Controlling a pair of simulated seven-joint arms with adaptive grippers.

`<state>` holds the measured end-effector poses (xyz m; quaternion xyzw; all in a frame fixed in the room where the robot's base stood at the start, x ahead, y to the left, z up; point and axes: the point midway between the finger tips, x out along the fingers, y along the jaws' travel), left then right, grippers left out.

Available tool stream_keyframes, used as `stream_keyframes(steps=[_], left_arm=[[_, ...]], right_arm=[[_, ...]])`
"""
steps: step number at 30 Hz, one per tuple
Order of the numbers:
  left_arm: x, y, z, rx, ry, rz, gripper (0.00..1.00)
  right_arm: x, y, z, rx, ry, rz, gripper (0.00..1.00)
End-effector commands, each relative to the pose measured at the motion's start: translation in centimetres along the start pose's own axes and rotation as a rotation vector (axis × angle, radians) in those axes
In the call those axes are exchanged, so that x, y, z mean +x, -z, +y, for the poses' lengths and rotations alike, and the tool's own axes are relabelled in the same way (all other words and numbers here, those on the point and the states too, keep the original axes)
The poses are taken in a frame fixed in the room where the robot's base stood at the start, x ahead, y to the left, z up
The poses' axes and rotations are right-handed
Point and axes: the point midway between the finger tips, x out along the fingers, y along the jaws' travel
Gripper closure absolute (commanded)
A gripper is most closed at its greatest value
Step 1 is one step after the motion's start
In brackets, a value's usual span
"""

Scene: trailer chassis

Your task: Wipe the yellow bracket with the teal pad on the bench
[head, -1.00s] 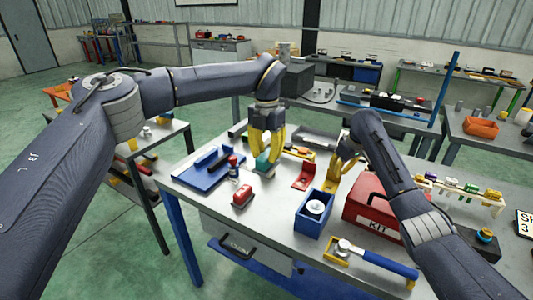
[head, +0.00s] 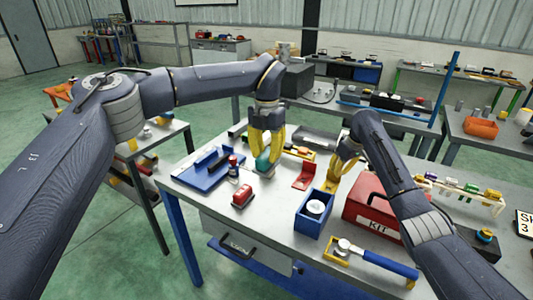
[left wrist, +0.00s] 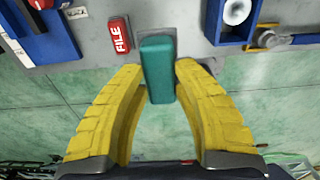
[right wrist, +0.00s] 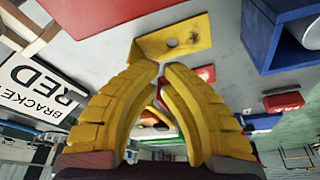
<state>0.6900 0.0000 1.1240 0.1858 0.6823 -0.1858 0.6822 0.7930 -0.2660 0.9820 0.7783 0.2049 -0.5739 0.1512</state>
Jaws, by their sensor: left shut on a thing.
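The teal pad (head: 263,162) is between the yellow fingers of my left gripper (head: 266,152), over the left-middle of the bench. In the left wrist view the pad (left wrist: 158,68) stands out past the fingertips of that gripper (left wrist: 158,80). The yellow bracket (right wrist: 172,40), a bent plate with a hole, is right at the fingertips of my right gripper (right wrist: 161,66). These fingers are nearly together on the bracket's near edge. In the head view the bracket (head: 332,186) is partly hidden below my right gripper (head: 336,170). Pad and bracket are apart.
A red bracket (head: 304,176) lies between the grippers. A blue bin (head: 312,224) and red KIT box (head: 372,208) stand in front and right. A red FILE block (head: 243,195) and blue tray (head: 208,169) are at left. A blue-handled tool (head: 385,265) lies near the front edge.

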Motion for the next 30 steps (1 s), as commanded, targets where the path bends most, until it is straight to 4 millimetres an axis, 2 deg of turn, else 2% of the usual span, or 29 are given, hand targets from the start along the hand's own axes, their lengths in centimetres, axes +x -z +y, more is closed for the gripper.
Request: stream_keyframes(steps=[30], left_arm=[[0.0,0.0,0.0,0.000,0.000,0.000,1.00]], right_arm=[[1.6,-0.5,0.0,0.000,0.001,-0.001,1.00]])
